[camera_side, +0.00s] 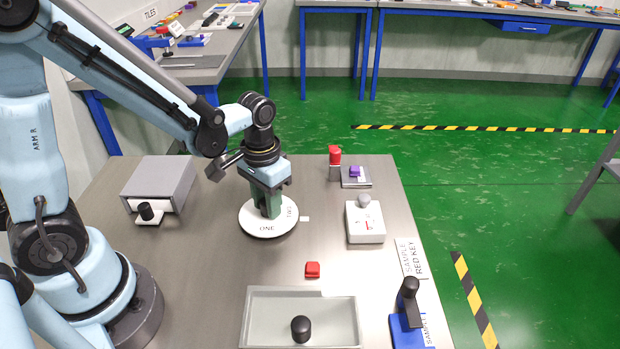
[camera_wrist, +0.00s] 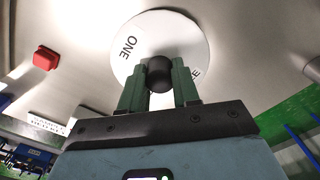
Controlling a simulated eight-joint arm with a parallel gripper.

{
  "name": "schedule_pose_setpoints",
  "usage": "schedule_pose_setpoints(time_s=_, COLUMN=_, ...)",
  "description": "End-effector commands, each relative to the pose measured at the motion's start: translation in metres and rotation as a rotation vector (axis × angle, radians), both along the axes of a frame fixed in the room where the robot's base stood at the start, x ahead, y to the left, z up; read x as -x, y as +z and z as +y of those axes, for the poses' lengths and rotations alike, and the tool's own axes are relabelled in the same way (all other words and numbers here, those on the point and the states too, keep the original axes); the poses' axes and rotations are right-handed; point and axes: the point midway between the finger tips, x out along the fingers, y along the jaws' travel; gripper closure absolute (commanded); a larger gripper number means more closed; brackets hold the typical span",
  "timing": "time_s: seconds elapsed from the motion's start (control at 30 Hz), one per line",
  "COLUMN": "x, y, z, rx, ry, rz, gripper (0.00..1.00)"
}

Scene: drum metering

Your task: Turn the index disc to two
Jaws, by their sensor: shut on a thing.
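The index disc (camera_side: 254,228) is a round white plate lying flat on the bench, with ONE facing the front and TWO on its right side. A small white marker (camera_side: 305,218) lies on the bench just right of its rim, near TWO. In the wrist view the disc (camera_wrist: 185,35) shows ONE at left and a partly hidden label at right. My gripper (camera_side: 266,207) is above the disc, pointing down. Its green fingers (camera_wrist: 158,85) are shut on the dark round knob (camera_wrist: 159,68) at the disc's middle.
A grey box (camera_side: 160,178) with a black-knobbed drawer stands left. A red block (camera_side: 312,270) and a grey tray (camera_side: 250,315) lie in front. At right stand a white dial box (camera_side: 365,232), a red-topped post (camera_side: 335,155) and a blue stand (camera_side: 405,330).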

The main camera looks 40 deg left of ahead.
Motion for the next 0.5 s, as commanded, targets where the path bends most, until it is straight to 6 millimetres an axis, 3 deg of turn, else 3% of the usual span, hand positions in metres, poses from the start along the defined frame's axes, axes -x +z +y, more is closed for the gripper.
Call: schedule_pose_setpoints(time_s=0.5, x=-0.0001, y=-0.0005, z=0.0000, rx=0.000, ry=-0.051, rz=-0.002, gripper=1.00)
